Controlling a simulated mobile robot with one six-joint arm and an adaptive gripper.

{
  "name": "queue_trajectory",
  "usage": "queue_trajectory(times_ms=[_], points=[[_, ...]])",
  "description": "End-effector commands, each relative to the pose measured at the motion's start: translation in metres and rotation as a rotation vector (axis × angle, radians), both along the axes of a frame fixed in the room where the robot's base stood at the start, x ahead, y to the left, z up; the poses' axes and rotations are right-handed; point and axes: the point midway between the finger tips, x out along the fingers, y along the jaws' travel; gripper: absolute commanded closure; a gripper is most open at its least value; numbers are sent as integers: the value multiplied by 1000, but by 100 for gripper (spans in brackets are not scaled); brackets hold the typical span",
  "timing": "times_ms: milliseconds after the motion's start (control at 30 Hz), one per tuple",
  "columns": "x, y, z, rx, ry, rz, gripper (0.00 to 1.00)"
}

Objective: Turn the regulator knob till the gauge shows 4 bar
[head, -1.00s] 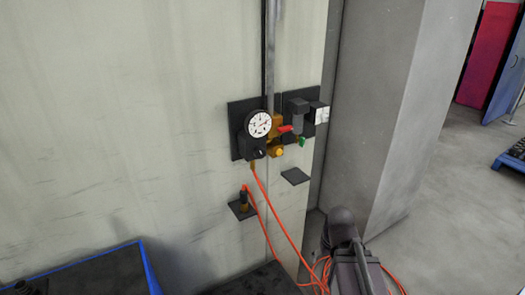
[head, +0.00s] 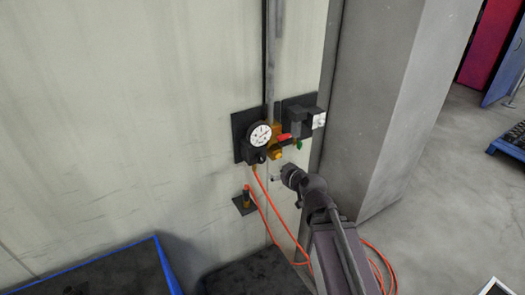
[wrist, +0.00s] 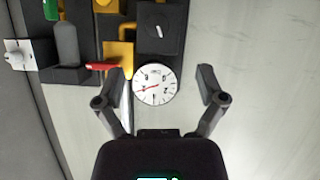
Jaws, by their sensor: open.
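The round white gauge (head: 260,135) is on a dark wall panel. It also shows in the wrist view (wrist: 154,86), with a red needle and figures too small to read surely. The dark regulator knob (head: 261,157) is just below the gauge in the head view. In the wrist view the picture is turned over, and the knob (wrist: 158,31) with a pale mark shows above the gauge. My gripper (wrist: 160,75) is open and empty. Its fingers show on either side of the gauge. In the head view my gripper (head: 279,178) is right of and below the knob, apart from it.
A red lever (head: 283,136) and brass fittings (head: 277,155) are right of the gauge. Orange hoses (head: 272,210) hang below. A small shelf with a coupling (head: 245,203) is at lower left. A concrete pillar (head: 385,110) stands at right.

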Motion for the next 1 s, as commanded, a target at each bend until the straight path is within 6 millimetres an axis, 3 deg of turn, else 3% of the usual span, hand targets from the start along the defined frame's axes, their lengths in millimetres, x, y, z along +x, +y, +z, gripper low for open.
queue_trajectory(times_ms=[133, 667, 1000], points=[[3, 2, 12, 4, -37, -5, 11], [8, 4, 9, 3, -39, -7, 11], [36, 19, -5, 3, -40, -7, 11]])
